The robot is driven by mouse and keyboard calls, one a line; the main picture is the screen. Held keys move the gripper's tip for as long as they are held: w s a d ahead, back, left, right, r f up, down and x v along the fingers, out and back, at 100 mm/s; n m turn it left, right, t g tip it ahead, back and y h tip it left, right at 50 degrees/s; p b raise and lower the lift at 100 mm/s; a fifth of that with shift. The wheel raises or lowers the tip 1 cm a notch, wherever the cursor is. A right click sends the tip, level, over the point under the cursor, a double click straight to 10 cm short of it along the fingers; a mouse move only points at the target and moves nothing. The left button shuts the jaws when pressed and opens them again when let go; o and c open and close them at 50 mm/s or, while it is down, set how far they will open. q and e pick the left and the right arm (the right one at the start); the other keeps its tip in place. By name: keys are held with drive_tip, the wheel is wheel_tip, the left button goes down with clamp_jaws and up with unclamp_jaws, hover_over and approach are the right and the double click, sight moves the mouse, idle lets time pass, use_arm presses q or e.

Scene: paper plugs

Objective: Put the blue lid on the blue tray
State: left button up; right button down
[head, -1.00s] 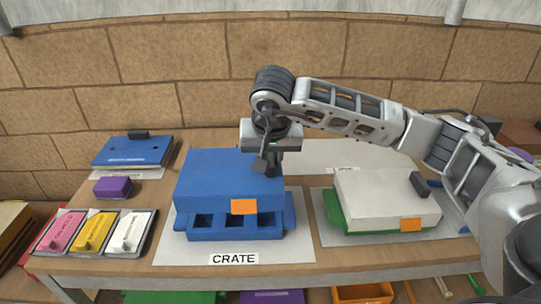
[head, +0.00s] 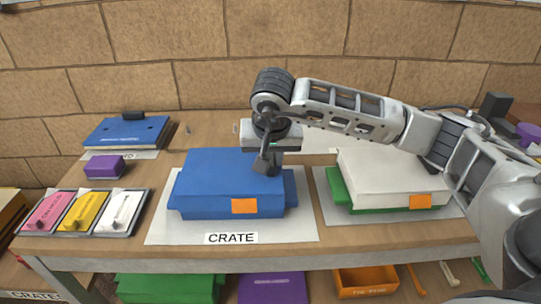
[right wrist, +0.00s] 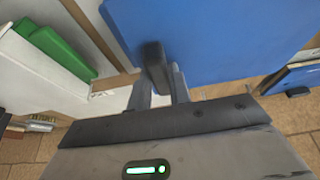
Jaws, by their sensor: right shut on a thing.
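The blue lid (head: 220,165), with an orange tag on its front, lies over the blue tray (head: 291,192) on the pad marked CRATE. It covers the tray's front openings; a strip of tray shows at the right. I cannot tell whether the lid is fully seated. My right gripper (head: 266,165) is at the lid's right part, shut on its dark handle (right wrist: 154,66), as the right wrist view shows. My left gripper is not in view.
A white lid on a green tray (head: 337,190) stands at the right. Left are pink, yellow and white plugs (head: 82,211), a purple block (head: 104,166) and another blue lidded item (head: 125,133). Boxes sit below the table.

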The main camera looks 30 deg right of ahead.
drive_tip(key=shift+f+b, duration=0.55)
drive_tip(key=shift+f, duration=0.05)
idle(0.7)
drive_tip(key=c, duration=1.2)
unclamp_jaws()
